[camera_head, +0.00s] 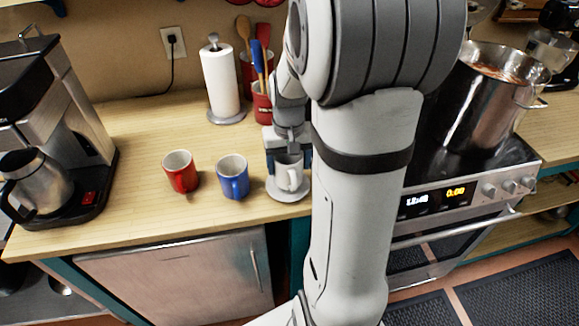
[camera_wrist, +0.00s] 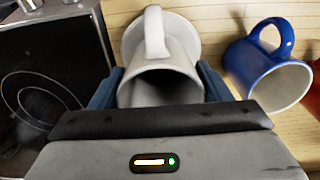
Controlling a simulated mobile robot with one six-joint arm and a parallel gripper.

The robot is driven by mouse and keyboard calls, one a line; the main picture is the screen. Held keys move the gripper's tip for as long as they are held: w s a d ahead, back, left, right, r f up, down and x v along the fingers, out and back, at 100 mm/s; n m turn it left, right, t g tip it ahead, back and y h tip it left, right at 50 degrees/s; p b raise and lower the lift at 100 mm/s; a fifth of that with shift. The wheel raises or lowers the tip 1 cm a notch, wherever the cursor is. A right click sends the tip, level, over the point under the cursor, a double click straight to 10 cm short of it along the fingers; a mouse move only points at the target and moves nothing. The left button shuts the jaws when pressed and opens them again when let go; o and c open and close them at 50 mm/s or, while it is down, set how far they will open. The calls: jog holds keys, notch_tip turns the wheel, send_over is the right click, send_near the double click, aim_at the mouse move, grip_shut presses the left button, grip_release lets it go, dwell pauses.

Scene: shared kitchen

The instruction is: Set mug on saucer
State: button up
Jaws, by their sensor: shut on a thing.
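A white mug (camera_head: 289,174) is upright between the fingers of my gripper (camera_head: 288,160), at the counter's front edge beside the stove. My gripper is shut on the mug. In the wrist view the mug (camera_wrist: 160,85) sits between the two blue fingers, its handle toward the top of the picture. The light grey saucer (camera_head: 287,195) is directly under the mug; its rim also shows behind the mug in the wrist view (camera_wrist: 186,27). I cannot tell whether the mug's base touches the saucer. The mug hides the saucer's middle.
A blue mug (camera_head: 233,178) stands just left of the saucer, and a red mug (camera_head: 181,174) farther left. A paper towel roll (camera_head: 220,85) and a red utensil holder (camera_head: 262,103) stand behind. The stove with a steel pot (camera_head: 492,98) is right; a coffee maker (camera_head: 60,120) is left.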

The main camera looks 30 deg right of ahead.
jog(key=shift+f, duration=1.15)
jog(key=shift+f, duration=0.1)
jog(key=o, duration=1.2)
notch_tip(320, 180, up, 11)
jog(key=s+a+n+t, duration=0.1)
jog(key=s+a, duration=0.2)
jog(key=s, duration=0.1)
jog(key=s+a+n+t, duration=0.1)
jog(key=s+a, duration=0.3)
jog(key=s+a+n+t, duration=0.1)
jog(key=s+a, duration=0.3)
jog(key=shift+a+r, duration=0.15)
jog(key=shift+r, duration=0.25)
